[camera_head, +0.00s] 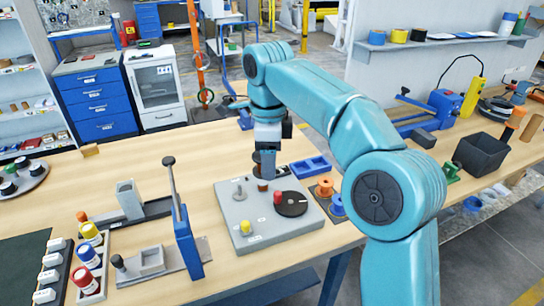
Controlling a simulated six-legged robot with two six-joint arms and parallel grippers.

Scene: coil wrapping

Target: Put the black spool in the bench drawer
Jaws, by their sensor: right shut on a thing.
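My right gripper (267,172) points straight down over the grey winding plate (240,215) on the wooden bench. It is shut on a dark thing, which looks like the black spool (257,157); the fingers hide much of it. A small brown cylinder (263,186) shows just below the fingertips; I cannot tell whether it touches the spool. My left gripper is out of view. No bench drawer can be clearly made out.
The plate carries a black disc (292,206), a red knob (277,197) and a yellow knob (245,227). A blue tray (310,167) and an orange spool (325,185) lie to the right. A blue lever press (187,240) stands left. A blue drawer cabinet (95,105) stands behind.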

